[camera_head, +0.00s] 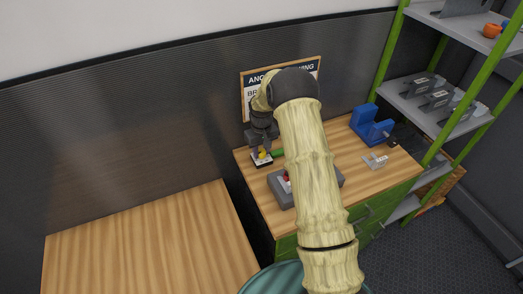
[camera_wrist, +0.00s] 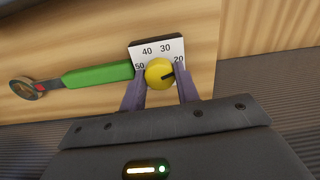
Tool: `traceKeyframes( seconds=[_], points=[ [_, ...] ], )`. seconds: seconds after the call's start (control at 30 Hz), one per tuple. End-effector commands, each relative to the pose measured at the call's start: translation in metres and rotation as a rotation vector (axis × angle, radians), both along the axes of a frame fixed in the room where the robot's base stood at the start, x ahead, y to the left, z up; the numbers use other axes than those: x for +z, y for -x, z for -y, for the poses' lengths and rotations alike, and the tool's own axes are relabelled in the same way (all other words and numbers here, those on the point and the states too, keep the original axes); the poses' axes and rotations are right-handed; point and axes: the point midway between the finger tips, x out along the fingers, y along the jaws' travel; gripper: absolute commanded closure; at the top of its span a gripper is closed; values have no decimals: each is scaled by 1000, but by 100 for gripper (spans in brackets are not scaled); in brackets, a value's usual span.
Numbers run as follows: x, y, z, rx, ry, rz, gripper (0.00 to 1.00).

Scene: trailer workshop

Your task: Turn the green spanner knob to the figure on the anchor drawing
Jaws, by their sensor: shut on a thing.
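The green spanner (camera_wrist: 98,75) lies on the wooden bench top, with a round metal head at its left end in the wrist view. At its other end is a white dial plate (camera_wrist: 147,47) reading 50, 40, 30 and 20. A yellow knob (camera_wrist: 158,72) with a black pointer mark sits before the plate; the mark points right, toward the 20 side. My gripper (camera_wrist: 160,85) is shut on the knob, one finger on each side. In the head view my gripper (camera_head: 262,146) is over the plate. The anchor drawing (camera_head: 252,87) stands behind, mostly hidden by my arm; its figure is not readable.
A grey block-like fixture (camera_head: 281,194) with a red part sits partly behind my arm. A blue device (camera_head: 371,126) and a small clear item (camera_head: 375,161) stand to the right. Green-framed shelves (camera_head: 428,92) rise further right. An empty wooden table (camera_head: 150,250) is at left.

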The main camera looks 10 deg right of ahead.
Motion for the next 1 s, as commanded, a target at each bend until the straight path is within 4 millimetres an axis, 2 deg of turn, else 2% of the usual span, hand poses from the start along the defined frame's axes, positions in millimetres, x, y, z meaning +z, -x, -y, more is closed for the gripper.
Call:
traceKeyframes(
  seconds=[0.27,1.0],
  points=[
    [0,0,0,150,-1,2,91],
    [1,0,1,739,0,1,91]
  ],
)
